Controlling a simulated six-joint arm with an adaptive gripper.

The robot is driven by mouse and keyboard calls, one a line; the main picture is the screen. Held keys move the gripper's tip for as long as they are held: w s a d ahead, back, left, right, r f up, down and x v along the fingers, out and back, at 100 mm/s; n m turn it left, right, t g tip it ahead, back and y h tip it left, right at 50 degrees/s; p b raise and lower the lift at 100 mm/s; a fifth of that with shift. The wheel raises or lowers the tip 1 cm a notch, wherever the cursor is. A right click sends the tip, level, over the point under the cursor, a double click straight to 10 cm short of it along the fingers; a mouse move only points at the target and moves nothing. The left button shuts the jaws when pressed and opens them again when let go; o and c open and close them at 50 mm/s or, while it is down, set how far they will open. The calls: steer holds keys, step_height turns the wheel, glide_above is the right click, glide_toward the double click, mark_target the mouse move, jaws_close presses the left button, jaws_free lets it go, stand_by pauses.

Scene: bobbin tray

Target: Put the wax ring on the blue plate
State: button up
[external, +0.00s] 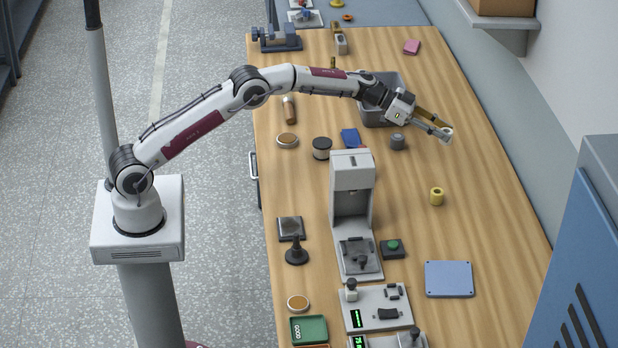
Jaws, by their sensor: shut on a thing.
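My gripper (444,132) is on the far right side of the wooden bench, held out above its surface. It is shut on a small pale ring-like piece (447,135), which looks like the wax ring, though the fingers partly hide it. The blue plate (450,279) is a flat square lying on the bench at the near right. Its top is bare. My gripper is well behind the plate and apart from it.
A yellow hollow cylinder (437,196) stands between my gripper and the plate. A grey press (352,190) and a green-button box (393,248) stand left of that stretch. A grey bin (378,112) is behind. A blue cabinet (585,255) borders the near right.

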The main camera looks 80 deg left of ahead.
step_height(320, 180, up, 3)
steer(key=shift+f, duration=0.15)
steer(key=d+n+y, duration=0.3)
steer(key=d, duration=2.3)
steer(key=s+d+n+t+y, duration=0.1)
steer(key=s+d, duration=0.4)
steer(key=d, duration=0.3)
steer(key=s+d+n+y, duration=0.1)
steer(key=s+d, duration=0.5)
steer(key=d, duration=0.2)
steer(key=shift+s+d+f, duration=0.1)
steer(key=shift+d+f, duration=0.05)
steer(key=shift+f, duration=1.15)
steer(key=shift+d+f, duration=0.15)
steer(key=shift+f, duration=1.15)
steer(key=shift+f, duration=3.1)
